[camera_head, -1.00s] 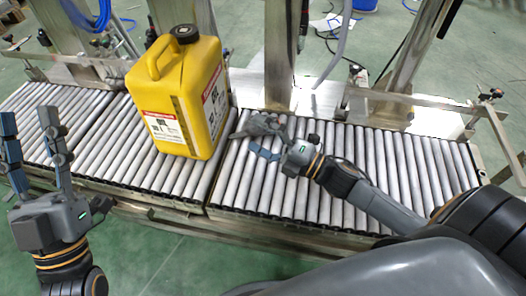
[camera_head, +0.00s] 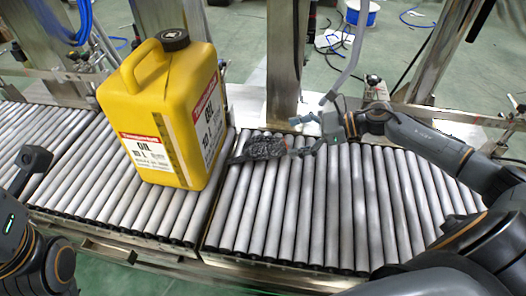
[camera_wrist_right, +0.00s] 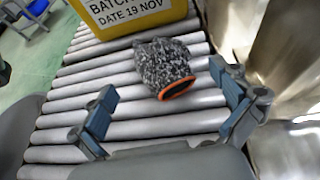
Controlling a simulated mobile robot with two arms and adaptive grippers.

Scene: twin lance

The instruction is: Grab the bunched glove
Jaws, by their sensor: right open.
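The bunched glove (camera_head: 265,148), dark speckled grey, lies crumpled on the conveyor rollers just right of the yellow oil jug. In the right wrist view the glove (camera_wrist_right: 163,65) shows its orange-edged cuff towards me. My right gripper (camera_head: 305,132) is at the glove's right end in the head view. In the right wrist view its fingers (camera_wrist_right: 163,85) are spread on either side of the cuff, with nothing held. The glove's body lies beyond the fingertips. My left gripper (camera_head: 30,165) is partly cut off at the left edge, away from the glove.
The yellow oil jug (camera_head: 165,115) stands upright on the rollers, close beyond the glove. A steel post (camera_head: 287,60) and side rail rise behind. The rollers (camera_head: 290,215) in front and to the right are clear.

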